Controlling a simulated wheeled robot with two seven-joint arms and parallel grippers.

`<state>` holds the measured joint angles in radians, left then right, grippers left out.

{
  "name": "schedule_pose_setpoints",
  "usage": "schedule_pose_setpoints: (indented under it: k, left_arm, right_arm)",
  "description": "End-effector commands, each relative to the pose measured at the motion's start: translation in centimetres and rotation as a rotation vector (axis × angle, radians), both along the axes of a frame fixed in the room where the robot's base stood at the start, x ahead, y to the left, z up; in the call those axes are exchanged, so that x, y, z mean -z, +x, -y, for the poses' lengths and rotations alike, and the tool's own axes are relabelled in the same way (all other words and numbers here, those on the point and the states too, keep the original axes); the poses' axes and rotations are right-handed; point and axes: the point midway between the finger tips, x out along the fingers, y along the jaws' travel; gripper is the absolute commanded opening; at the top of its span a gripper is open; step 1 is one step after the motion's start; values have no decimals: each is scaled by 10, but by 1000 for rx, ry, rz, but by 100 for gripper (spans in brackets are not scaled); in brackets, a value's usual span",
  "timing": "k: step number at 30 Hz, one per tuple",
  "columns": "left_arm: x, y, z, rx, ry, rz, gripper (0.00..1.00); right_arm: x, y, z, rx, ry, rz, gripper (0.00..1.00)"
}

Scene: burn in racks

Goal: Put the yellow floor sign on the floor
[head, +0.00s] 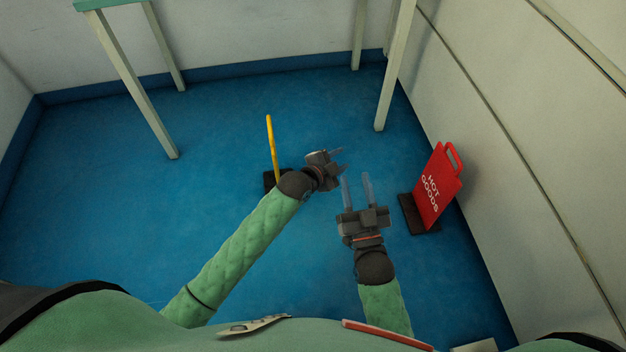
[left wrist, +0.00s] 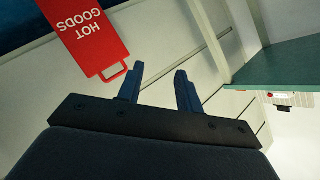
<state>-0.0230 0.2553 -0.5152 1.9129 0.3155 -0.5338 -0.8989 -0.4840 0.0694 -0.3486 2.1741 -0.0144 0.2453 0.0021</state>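The yellow floor sign (head: 271,145) stands upright on the blue floor, seen nearly edge-on in the head view, on a dark base (head: 270,181). My left arm partly hides the base. My left gripper (head: 342,161) is open and empty, just right of the sign and pointing right, away from it. In the left wrist view the left gripper's two fingers (left wrist: 158,88) are spread with nothing between them. My right gripper (head: 356,182) is open and empty, below and right of the left gripper, pointing up the picture.
A red "HOT GOODS" sign (head: 437,188) on a dark base (head: 418,215) stands by the right wall; it also shows in the left wrist view (left wrist: 88,35). Pale table legs (head: 135,90) stand at the back left and back right (head: 394,75). The blue floor (head: 190,190) is clear at left.

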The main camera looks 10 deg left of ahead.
Motion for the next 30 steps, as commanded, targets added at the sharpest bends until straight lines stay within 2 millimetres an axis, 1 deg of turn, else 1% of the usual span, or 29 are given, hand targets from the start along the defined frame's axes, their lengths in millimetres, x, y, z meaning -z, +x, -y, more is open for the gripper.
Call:
schedule_pose_setpoints:
  k: [1,4,7,12,15,18,21,23,30]
  left_arm:
    - [-7,-15,2,-43,-95,6,36]
    - [-28,-38,0,-123,-287,29,36]
    - [-49,-63,-7,-190,-477,54,36]
    - [-87,-109,-27,-264,-783,108,36]
    - [-107,-132,-39,-280,-927,139,36]
    - [-121,-151,-49,-282,-1029,163,36]
    - [-130,-161,-55,-280,-1087,178,36]
    - [-132,-165,-57,-278,-1105,183,36]
    - [-133,-166,-57,-277,-1113,185,36]
  right_arm:
    - [0,0,0,0,0,1,36]
    - [-1,0,0,0,0,1,36]
    - [-1,0,0,0,1,2,36]
    - [-1,0,0,0,1,2,36]
    - [-1,0,0,0,1,2,36]
    - [-1,0,0,0,1,2,36]
    - [-1,0,0,0,1,2,36]
    - [-1,0,0,0,1,2,36]
    - [-1,0,0,0,1,2,36]
